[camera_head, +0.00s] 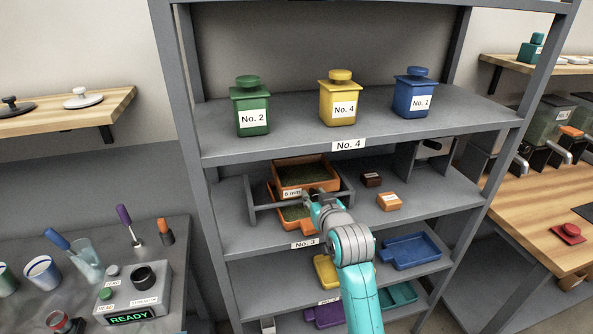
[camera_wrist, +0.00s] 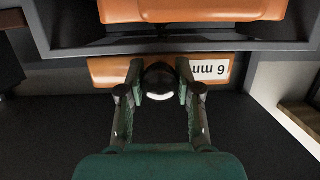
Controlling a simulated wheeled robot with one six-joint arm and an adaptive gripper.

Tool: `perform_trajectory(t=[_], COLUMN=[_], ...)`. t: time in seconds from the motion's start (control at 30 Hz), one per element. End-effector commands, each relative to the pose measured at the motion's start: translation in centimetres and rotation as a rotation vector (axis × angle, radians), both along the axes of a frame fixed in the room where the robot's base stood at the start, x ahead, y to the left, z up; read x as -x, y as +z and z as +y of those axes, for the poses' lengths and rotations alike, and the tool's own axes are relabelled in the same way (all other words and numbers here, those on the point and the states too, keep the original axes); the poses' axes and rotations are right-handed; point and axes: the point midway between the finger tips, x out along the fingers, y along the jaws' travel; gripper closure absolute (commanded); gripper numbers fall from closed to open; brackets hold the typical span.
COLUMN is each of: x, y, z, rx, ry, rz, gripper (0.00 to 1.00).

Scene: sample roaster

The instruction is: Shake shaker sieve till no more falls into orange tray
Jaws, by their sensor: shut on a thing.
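The shaker sieve (camera_head: 327,178) is an orange box with a "6 mm" label, holding greenish beans, in a grey frame on the middle shelf. The orange tray (camera_head: 300,227) sits below it with greenish beans inside, partly hidden by my arm. My gripper (camera_head: 313,196) is at the sieve's front. In the wrist view, which looks upside down, my gripper (camera_wrist: 160,76) is shut on a dark round knob at the front of the sieve (camera_wrist: 112,70), beside the label. The tray (camera_wrist: 190,10) shows at the top edge there. I cannot tell whether beans are falling.
The grey frame (camera_head: 262,205) surrounds sieve and tray closely. A dark brown block (camera_head: 371,179) and an orange-brown block (camera_head: 389,201) lie to the right. Green (camera_head: 252,93), yellow (camera_head: 340,86) and blue (camera_head: 413,82) canisters stand on the shelf above. A blue tray (camera_head: 410,250) is below.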

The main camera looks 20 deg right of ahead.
Motion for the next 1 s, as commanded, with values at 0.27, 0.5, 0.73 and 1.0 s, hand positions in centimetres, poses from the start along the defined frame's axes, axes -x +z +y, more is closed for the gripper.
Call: perform_trajectory(t=[0.27,0.5,0.73,1.0], x=[0.0,0.0,0.0,0.0], y=[-0.1,-0.1,-0.1,-0.1], z=[0.7,4.1,4.6,0.8], rx=[0.0,0.001,0.0,0.0], ry=[0.004,0.003,-0.001,-0.002], rz=[0.003,0.003,0.003,0.003], gripper=[1.0,1.0,1.0,1.0])
